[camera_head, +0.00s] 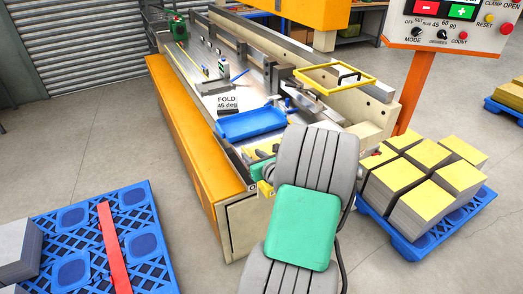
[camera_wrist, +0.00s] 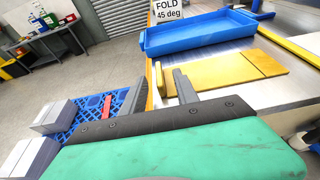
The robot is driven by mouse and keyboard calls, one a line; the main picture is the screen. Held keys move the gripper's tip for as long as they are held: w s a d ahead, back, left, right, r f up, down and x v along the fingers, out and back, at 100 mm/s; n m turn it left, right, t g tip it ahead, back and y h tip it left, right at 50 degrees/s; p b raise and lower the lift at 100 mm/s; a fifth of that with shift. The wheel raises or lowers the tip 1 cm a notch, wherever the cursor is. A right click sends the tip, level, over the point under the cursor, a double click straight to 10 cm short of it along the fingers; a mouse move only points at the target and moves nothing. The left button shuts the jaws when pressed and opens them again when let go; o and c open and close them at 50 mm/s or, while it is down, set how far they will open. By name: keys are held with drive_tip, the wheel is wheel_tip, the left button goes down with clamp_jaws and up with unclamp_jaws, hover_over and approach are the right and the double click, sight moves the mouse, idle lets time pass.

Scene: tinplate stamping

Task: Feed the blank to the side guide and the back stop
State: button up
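My gripper shows in the wrist view as a dark bar with a grey finger (camera_wrist: 186,88) reaching up from it, over the near end of the machine. Flat yellow plates (camera_wrist: 230,76) lie beyond the bar on the metal table; I cannot tell whether one is the blank. A small upright yellow piece (camera_wrist: 158,79) stands left of the finger, and whether they touch is unclear. In the head view my arm hides the fingertips and much of the near table end. Side guide and back stop cannot be picked out surely.
A blue tray (camera_head: 251,124) lies on the machine table beside the FOLD 45 deg sign (camera_head: 227,103). A yellow frame (camera_head: 336,77) stands beyond. Blue pallets stand either side, the right one with yellow-topped stacks (camera_head: 434,157), the left (camera_head: 88,245) with grey stacks. A control panel (camera_head: 451,24) stands right.

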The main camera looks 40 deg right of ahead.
sight(247, 152)
drive_tip(key=x, duration=0.3)
drive_tip(key=shift+a, duration=0.1)
clamp_jaws()
idle(0.4)
